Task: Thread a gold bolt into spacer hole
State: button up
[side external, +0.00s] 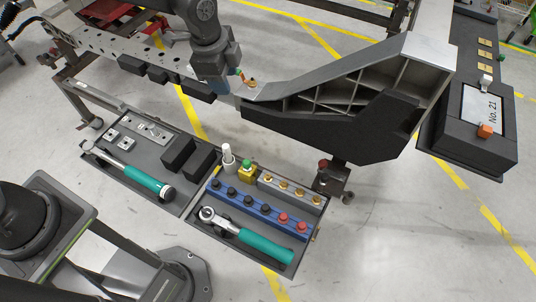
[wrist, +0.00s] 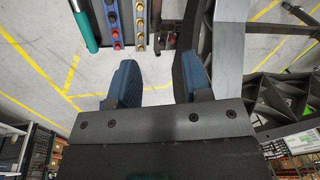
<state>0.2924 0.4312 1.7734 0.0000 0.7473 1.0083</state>
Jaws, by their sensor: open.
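Several gold bolts (side external: 284,188) stand upright in a row in a grey rack in the tray. They also show at the top of the wrist view (wrist: 140,24). My gripper (side external: 229,99) is beside the left tip of the dark chassis part (side external: 335,125), above and behind the tray. In the wrist view its two blue fingers (wrist: 156,66) are apart with nothing between them. A small orange-gold piece (side external: 250,82) and a green bit show at the chassis tip close to my gripper; what they are is too small to tell. I cannot make out the spacer hole.
A blue rack (side external: 258,208) holds black and red bolts beside the gold ones. A teal-handled ratchet (side external: 250,238) lies in front of it. The left tray (side external: 125,178) holds another teal-handled tool and black blocks. A dark box (side external: 470,150) stands at right.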

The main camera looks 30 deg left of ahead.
jog(key=w+d+f+m+g, duration=0.15)
jog(key=d+f+m, duration=0.4)
jog(key=f, duration=0.75)
jog(key=m, duration=0.4)
send_over(268, 175)
notch_tip(268, 175, down, 12)
jog(key=shift+n+g+y, duration=0.25)
jog(key=shift+g+y, duration=0.05)
jog(key=shift+g, duration=0.05)
jog(key=shift+f, duration=2.85)
jog(key=shift+f, duration=0.1)
jog(key=shift+f, duration=2.1)
jog(key=shift+r, duration=0.25)
jog(key=shift+c, duration=0.3)
grip_shut()
